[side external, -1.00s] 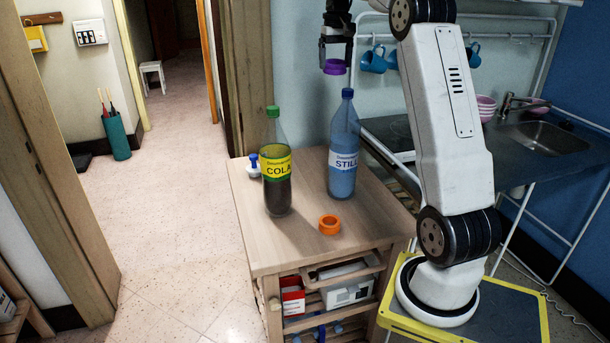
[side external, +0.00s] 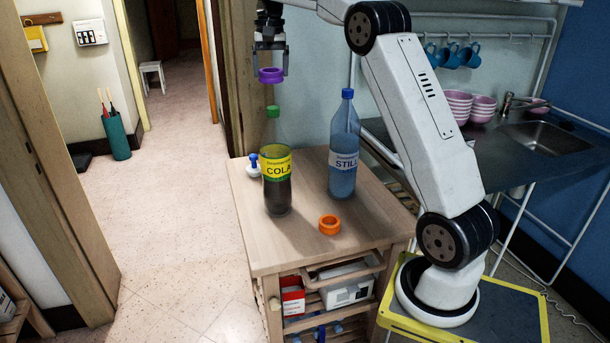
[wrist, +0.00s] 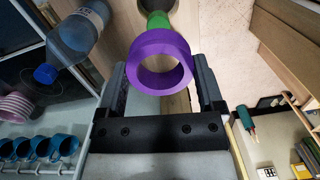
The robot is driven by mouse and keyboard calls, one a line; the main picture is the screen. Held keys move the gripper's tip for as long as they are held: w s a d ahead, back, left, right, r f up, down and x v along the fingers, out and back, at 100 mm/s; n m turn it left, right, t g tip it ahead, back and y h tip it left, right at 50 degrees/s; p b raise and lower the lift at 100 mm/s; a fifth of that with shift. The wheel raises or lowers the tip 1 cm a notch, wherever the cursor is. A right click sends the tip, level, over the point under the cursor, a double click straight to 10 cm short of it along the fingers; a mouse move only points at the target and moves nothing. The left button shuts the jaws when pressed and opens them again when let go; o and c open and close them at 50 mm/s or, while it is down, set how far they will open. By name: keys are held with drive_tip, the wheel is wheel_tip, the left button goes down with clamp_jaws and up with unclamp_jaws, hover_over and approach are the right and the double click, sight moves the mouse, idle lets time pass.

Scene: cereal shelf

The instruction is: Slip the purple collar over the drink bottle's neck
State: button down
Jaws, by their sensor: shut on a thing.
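The purple collar (side external: 270,75) is held between the fingers of my gripper (side external: 270,66), which is shut on it. The collar hangs in the air above the green-capped cola bottle (side external: 277,170), apart from it. In the wrist view the collar (wrist: 161,62) sits between both fingers, with the green cap (wrist: 158,20) just beyond its rim. The cola bottle stands upright on the wooden cart and has a yellow label. A blue-capped bottle labelled STILL (side external: 344,150) stands upright to its right; it also shows in the wrist view (wrist: 76,32).
An orange ring (side external: 329,225) lies on the wooden cart top (side external: 300,250) in front of the bottles. A small blue-and-white item (side external: 253,166) stands at the cart's left edge. The counter with the sink (side external: 543,137) is at right, with blue mugs (side external: 455,54) hanging above.

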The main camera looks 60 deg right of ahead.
sight(273, 107)
drive_tip(key=shift+f, duration=0.15)
drive_tip(key=shift+f, duration=2.95)
drive_tip(key=shift+f, duration=3.3)
unclamp_jaws()
drive_tip(key=shift+d+r, duration=0.15)
drive_tip(key=shift+r, duration=1.8)
drive_tip(key=shift+d+r, duration=0.1)
drive_tip(key=shift+r, duration=1.8)
drive_tip(key=shift+w+a, duration=0.1)
